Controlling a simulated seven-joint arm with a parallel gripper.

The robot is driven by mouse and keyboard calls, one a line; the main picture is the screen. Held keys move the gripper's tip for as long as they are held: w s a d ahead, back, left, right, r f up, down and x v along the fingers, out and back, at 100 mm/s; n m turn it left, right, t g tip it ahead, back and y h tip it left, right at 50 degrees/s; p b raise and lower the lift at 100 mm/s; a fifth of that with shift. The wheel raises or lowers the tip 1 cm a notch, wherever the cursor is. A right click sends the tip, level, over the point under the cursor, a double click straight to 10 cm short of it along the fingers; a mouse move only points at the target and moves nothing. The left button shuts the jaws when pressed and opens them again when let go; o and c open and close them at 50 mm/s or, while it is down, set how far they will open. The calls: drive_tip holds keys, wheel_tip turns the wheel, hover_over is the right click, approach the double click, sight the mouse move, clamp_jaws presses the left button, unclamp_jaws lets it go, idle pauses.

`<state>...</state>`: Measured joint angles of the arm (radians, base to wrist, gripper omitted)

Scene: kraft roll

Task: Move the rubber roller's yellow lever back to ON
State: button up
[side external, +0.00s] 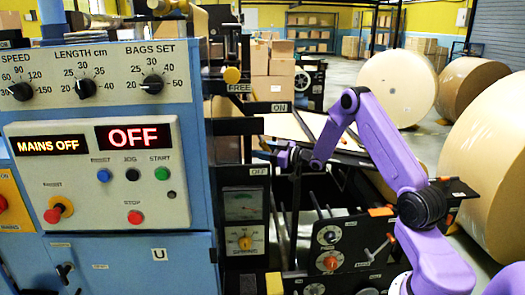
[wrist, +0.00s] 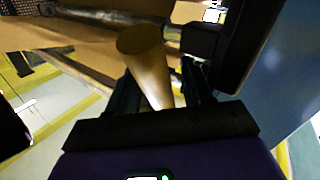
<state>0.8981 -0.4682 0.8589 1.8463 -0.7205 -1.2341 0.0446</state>
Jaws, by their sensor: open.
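In the wrist view, a yellow-tan rounded handle (wrist: 145,58), which looks like the lever's grip, stands between the two dark fingers of my gripper (wrist: 160,92). The fingers are open on either side of it; I cannot tell whether either one touches it. In the side view my gripper (side external: 286,157) is at the machine's right edge, between the ON label (side external: 278,107) and the OFF label (side external: 258,171), closer to OFF. The lever's grip cannot be made out there. A yellow knob (side external: 232,75) sits higher up, by the FREE label (side external: 240,88).
The blue control panel (side external: 95,180) at left reads OFF and MAINS OFF. A gauge box (side external: 243,222) is below the OFF label. A black unit with dials (side external: 335,245) stands below my arm. Large paper rolls (side external: 397,85) stand behind at right.

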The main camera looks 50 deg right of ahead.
drive_tip(key=shift+w, duration=0.15)
clamp_jaws()
